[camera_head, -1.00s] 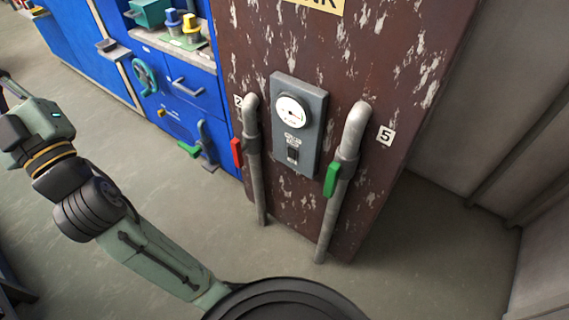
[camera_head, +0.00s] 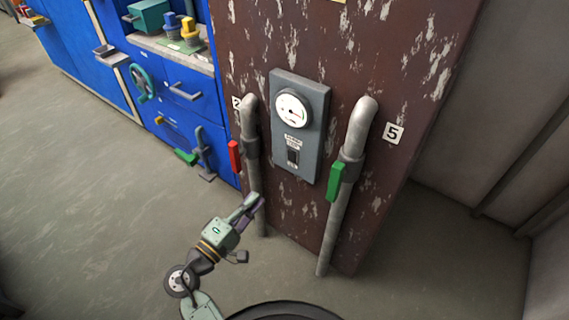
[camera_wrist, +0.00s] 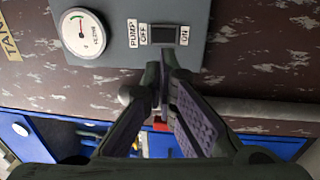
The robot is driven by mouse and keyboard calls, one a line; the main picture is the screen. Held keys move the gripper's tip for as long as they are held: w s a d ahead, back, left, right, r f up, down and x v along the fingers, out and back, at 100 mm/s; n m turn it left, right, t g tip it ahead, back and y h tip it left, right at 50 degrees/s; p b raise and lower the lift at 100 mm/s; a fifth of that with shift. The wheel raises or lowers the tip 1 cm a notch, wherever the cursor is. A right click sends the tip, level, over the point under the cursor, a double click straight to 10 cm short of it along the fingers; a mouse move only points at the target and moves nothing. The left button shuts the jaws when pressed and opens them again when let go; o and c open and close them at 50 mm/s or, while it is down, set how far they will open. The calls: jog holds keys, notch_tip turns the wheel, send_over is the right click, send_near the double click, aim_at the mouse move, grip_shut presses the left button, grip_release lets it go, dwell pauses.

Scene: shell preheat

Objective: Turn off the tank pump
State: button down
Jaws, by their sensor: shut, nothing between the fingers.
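The pump switch (camera_head: 293,156) is a dark rocker on a grey panel (camera_head: 313,130) fixed to the rusty brown tank, below a round white gauge (camera_head: 291,108). In the wrist view the switch (camera_wrist: 163,35) lies between the labels "PUMP OFF" (camera_wrist: 138,33) and "ON" (camera_wrist: 184,35); which side is pressed I cannot tell. My gripper (camera_head: 257,199) is shut and empty, below and left of the panel, in front of the left pipe's lower part. In the wrist view its fingertips (camera_wrist: 163,62) point toward the switch, just short of it in the picture.
A left pipe (camera_head: 251,130) with a red handle (camera_head: 234,156) and a right pipe (camera_head: 352,145) with a green handle (camera_head: 335,182) flank the panel. Blue cabinets (camera_head: 180,85) with a teal wheel valve (camera_head: 142,83) stand at left. The floor (camera_head: 100,220) at left is clear.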

jog(key=p, duration=0.3)
send_near(291, 155)
jog(key=x, duration=0.5)
jog(key=shift+w+d, duration=0.15)
jog(key=shift+d, duration=0.05)
jog(key=shift+x, duration=0.8)
jog(key=shift+f, duration=0.15)
jog(key=shift+w+d+r+p, duration=0.25)
jog(key=shift+w+r+p, duration=0.05)
jog(key=shift+r+p, duration=0.15)
jog(key=shift+f, duration=0.2)
jog(key=shift+s+a, duration=0.1)
jog(key=shift+s, duration=0.05)
